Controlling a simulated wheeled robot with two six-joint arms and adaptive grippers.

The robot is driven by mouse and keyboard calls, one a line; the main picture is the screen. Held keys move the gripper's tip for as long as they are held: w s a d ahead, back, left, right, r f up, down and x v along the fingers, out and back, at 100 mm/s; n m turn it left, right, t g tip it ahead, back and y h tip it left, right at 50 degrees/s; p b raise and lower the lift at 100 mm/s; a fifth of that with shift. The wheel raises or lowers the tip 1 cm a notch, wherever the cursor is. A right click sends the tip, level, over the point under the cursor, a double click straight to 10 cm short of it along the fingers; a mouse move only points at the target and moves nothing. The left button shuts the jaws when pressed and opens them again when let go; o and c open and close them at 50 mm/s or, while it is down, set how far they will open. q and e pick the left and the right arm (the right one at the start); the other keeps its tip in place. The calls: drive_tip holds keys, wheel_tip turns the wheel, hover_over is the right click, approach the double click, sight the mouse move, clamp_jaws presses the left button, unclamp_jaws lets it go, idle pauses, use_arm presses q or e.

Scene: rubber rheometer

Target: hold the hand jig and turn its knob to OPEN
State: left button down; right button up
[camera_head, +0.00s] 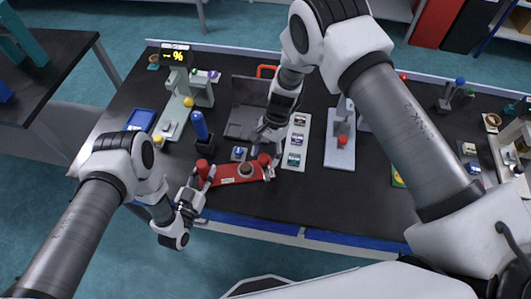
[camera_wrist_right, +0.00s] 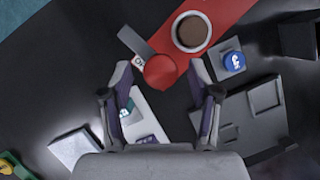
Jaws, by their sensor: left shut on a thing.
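The red hand jig (camera_head: 228,179) lies at the front of the dark table, with a round cup holding a brown disc (camera_wrist_right: 191,31) in its middle. A red knob (camera_head: 264,160) is at its right end; the knob (camera_wrist_right: 160,71) also shows in the right wrist view beside a grey bar and a partly hidden label. My left gripper (camera_head: 200,184) is shut on the left end of the jig. My right gripper (camera_head: 268,145) is above the right end. In the right wrist view its open fingers (camera_wrist_right: 161,72) are on either side of the knob, with visible gaps.
A light strip with several small sample blocks (camera_head: 297,142) is to the right. A blue-handled item (camera_head: 199,126) stands close behind the jig's left end.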

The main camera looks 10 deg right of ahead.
use_arm(q)
drive_tip(key=shift+f, duration=0.1)
use_arm(e)
drive_tip(key=v, duration=1.2)
drive_tip(key=shift+s+a, duration=0.1)
use_arm(q)
drive_tip(key=c, duration=0.7)
unclamp_jaws()
use_arm(e)
drive_tip(key=shift+f, duration=0.1)
